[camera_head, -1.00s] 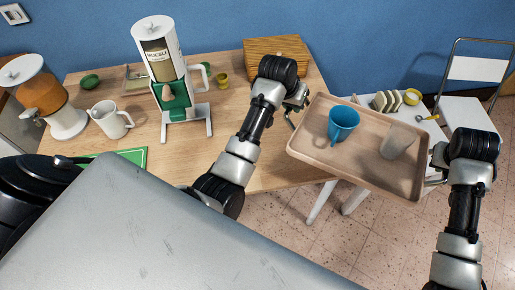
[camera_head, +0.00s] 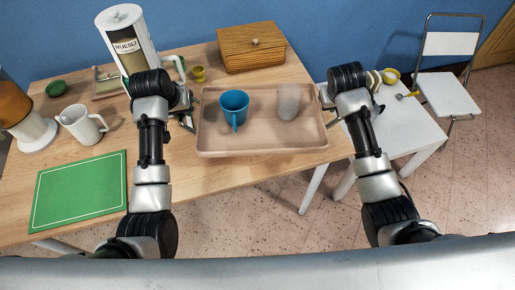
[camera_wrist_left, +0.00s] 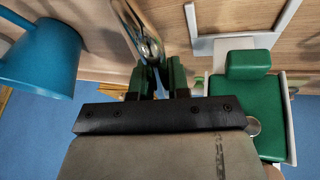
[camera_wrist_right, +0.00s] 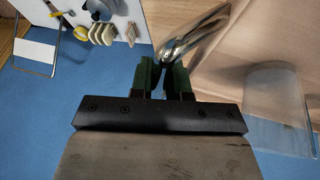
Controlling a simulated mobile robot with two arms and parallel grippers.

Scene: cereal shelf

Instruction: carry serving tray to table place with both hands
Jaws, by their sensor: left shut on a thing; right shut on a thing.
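The wooden serving tray (camera_head: 262,142) is held between my two arms over the right part of the wooden table (camera_head: 205,178). It looks about level. A blue cup (camera_head: 234,106) and a clear glass (camera_head: 289,101) stand upright on it. My left gripper (camera_head: 190,118) is shut on the tray's left metal handle, seen in the left wrist view (camera_wrist_left: 140,36). My right gripper (camera_head: 328,112) is shut on the right metal handle, seen in the right wrist view (camera_wrist_right: 188,38). I cannot tell whether the tray's underside touches the table.
A green mat (camera_head: 80,190) lies on the table's left part. A white side table (camera_head: 408,130) and a folding chair (camera_head: 449,80) are at the right.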

